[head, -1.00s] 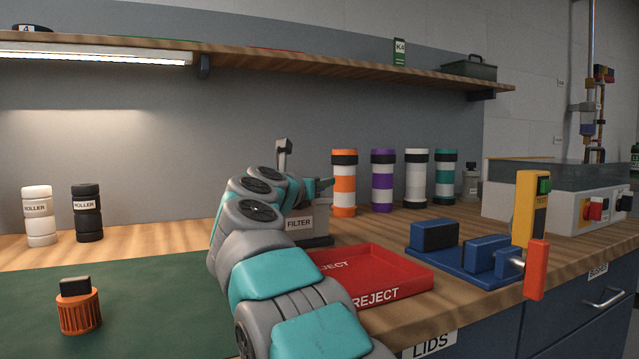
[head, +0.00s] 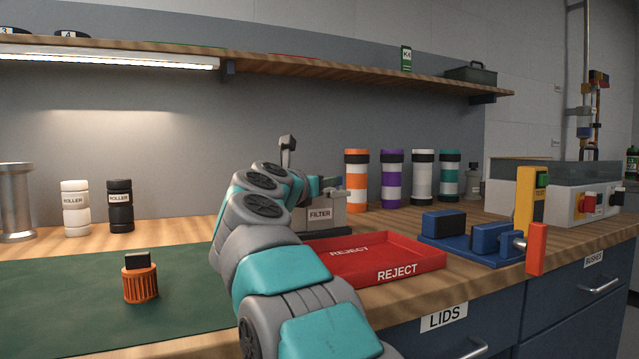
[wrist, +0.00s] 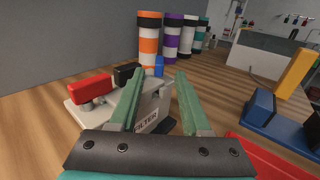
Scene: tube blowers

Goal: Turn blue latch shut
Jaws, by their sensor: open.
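The grey filter box (head: 322,214) stands on the bench behind my arm, and it also shows in the wrist view (wrist: 155,108) with a FILTER label. A small upright blue latch (wrist: 158,66) shows at its far side in the wrist view. It appears between my fingertips in the picture, but I cannot tell if they touch it. A red grip (wrist: 90,88) and a black block (wrist: 126,74) sit at the box's left. My gripper (wrist: 158,76) is open, its two green fingers reaching over the box. In the head view my arm hides part of the box.
A red REJECT tray (head: 385,262) lies right of the box, close to my arm. A blue fixture with an orange handle (head: 537,248) stands farther right. Several striped tubes (head: 390,182) stand behind. A green mat (head: 70,300) with an orange knob (head: 140,283) lies left.

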